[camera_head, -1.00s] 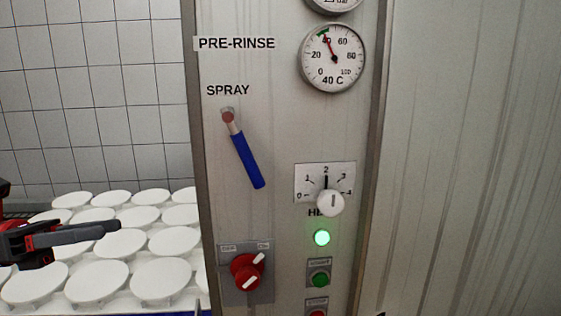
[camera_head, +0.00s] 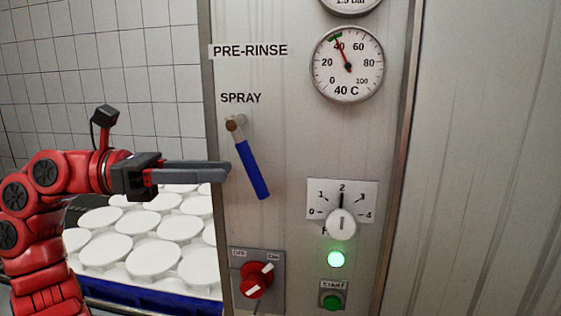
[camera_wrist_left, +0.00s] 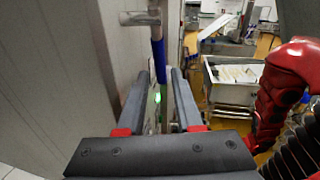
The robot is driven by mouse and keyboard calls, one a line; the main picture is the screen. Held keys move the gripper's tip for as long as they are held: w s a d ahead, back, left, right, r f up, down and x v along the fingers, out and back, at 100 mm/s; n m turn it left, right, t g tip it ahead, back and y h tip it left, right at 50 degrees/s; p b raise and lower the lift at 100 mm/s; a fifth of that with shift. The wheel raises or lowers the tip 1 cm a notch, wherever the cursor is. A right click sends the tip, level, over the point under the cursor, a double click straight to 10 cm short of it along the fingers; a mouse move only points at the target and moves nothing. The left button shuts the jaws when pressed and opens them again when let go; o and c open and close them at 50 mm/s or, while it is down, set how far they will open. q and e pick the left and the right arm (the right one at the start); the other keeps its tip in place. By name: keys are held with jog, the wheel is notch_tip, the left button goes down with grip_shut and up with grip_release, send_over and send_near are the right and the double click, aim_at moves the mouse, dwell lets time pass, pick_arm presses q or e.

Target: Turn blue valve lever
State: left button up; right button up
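The blue valve lever (camera_head: 252,168) hangs from its pivot on the steel panel, under the SPRAY label, with its lower end slanting to the right. It also shows in the left wrist view (camera_wrist_left: 158,57), in line with the gap between the fingers. My left gripper (camera_head: 228,170) is just left of the lever, its fingers pointing right at it. In the wrist view the fingers (camera_wrist_left: 160,75) are apart, with no object held between them. Contact with the lever cannot be told. My right gripper is not in view.
The panel also carries a temperature dial (camera_head: 347,64), a white selector knob (camera_head: 341,223), a lit green lamp (camera_head: 336,260), a green start button (camera_head: 333,302) and a red switch (camera_head: 256,281). White round moulds (camera_head: 153,259) stand in a blue-edged crate at lower left.

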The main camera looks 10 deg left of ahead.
aim_at(276, 170)
pick_arm(q)
jog(key=d+p, duration=0.1)
jog(key=d, duration=0.2)
jog(key=w+d+p, duration=0.1)
jog(key=d, duration=0.2)
jog(key=d+p, duration=0.1)
jog(key=d, duration=0.2)
jog(key=shift+w+d, duration=0.15)
jog(key=shift+w, duration=0.2)
grip_shut()
dwell(0.9)
